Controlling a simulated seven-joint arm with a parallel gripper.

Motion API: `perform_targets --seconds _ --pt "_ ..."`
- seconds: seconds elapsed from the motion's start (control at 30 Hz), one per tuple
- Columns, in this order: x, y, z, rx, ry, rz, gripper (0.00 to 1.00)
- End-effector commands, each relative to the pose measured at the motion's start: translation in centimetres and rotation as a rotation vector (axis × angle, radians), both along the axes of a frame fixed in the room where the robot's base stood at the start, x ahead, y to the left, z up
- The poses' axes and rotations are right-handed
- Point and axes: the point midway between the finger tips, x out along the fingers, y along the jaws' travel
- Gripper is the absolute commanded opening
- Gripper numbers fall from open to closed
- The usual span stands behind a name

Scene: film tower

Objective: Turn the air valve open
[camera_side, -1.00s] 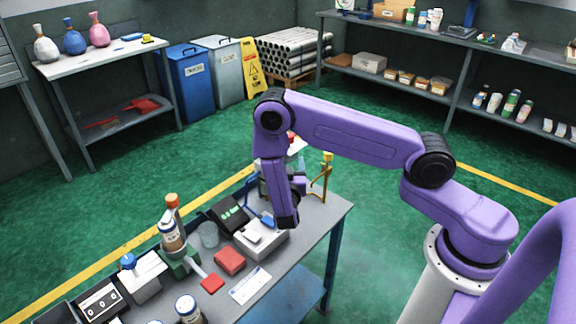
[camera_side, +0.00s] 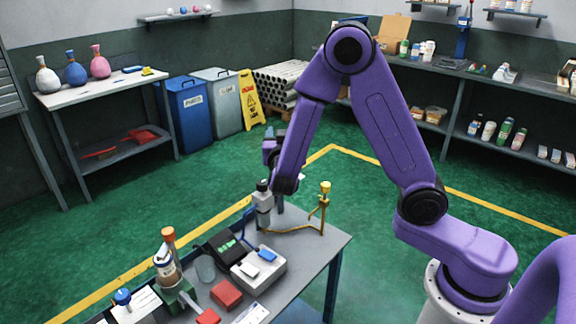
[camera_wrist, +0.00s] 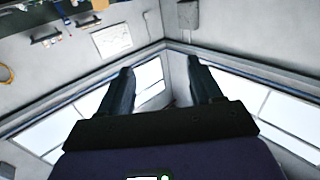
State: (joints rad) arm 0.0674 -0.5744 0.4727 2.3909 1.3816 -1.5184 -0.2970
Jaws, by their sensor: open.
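In the side view, a yellow metal fitting (camera_side: 325,190) with a round knob-like top stands upright at the far right corner of the bench, with thin yellow piping at its foot. It looks like the air valve, but I cannot be sure. My gripper (camera_side: 270,148) is raised above the far end of the bench, left of this fitting and apart from it, partly hidden behind my forearm. In the wrist view my gripper (camera_wrist: 162,76) has its two dark fingers spread with nothing between them.
A grey cylinder with a dark cap (camera_side: 262,203) stands on the bench just below my wrist. A white device (camera_side: 258,268), a red block (camera_side: 226,294), a clear beaker (camera_side: 205,267) and a brown bottle (camera_side: 166,265) crowd the nearer bench. Air above the bench's right edge is free.

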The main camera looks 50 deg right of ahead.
Motion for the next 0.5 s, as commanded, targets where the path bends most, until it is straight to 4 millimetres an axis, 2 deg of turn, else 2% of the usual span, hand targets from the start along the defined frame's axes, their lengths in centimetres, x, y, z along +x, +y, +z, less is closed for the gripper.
perform_targets --seconds 0.03,0.17,0.3,0.5 --pt "0.0 0.0 1.3 0.004 -0.008 -0.001 0.65" --pt "0.2 -0.1 3.6 0.011 -0.002 0.004 0.65" --pt "3.5 -0.5 1.8 0.115 0.069 0.095 0.65" --pt "8.1 -0.7 0.6 0.242 0.168 0.265 0.65"
